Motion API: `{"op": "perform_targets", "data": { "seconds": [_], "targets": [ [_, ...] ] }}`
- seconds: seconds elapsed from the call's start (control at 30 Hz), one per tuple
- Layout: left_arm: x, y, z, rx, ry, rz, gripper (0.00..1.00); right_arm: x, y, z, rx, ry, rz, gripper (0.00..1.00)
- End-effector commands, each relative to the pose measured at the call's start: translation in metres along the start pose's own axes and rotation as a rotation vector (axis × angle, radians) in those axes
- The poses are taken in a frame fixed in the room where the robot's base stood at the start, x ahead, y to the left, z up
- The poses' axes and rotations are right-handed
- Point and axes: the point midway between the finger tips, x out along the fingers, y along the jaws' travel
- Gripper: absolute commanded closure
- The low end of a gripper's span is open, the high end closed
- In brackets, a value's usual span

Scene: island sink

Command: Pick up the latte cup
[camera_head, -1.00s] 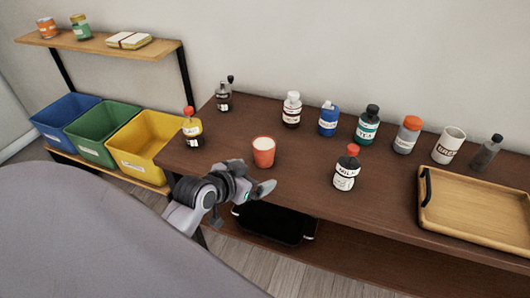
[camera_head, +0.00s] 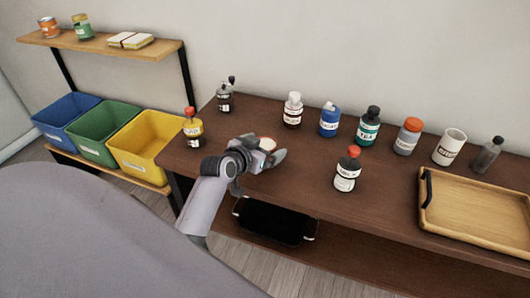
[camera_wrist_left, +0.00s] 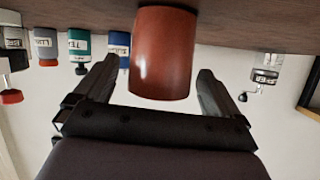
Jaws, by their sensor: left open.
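The latte cup (camera_head: 267,143) is a reddish-orange cup with pale contents, standing on the brown table near its front left part. In the head view my left gripper (camera_head: 266,156) is at the cup and hides most of its body. In the left wrist view, which is upside down, the cup (camera_wrist_left: 163,55) stands between the two open fingers, with a visible gap on each side. My right gripper is not in view.
A milk bottle (camera_head: 347,170) stands to the right of the cup and a yellow bottle (camera_head: 193,130) to the left. Several bottles line the back, including a blue one (camera_head: 329,121). A wooden tray (camera_head: 480,232) lies at right.

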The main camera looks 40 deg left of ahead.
Motion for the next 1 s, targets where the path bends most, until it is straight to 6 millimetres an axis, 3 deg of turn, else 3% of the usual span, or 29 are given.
{"op": "perform_targets", "data": {
  "seconds": [0.37, 0.5, 0.57, 1.0],
  "targets": [
    [0.006, 0.0, 0.0, 0.0, 0.0, 0.0, 0.06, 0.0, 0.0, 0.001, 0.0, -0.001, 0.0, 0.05],
    [0.006, 0.0, 0.0, 0.0, 0.0, 0.0, 0.51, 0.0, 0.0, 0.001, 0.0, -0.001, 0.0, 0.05],
    [0.006, 0.0, 0.0, 0.0, 0.0, 0.0, 0.66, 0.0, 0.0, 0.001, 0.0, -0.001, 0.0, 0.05],
    [0.002, -0.001, -0.012, 0.001, 0.005, 0.0, 0.67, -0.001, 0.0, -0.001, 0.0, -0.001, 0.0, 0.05]
  ]
}}
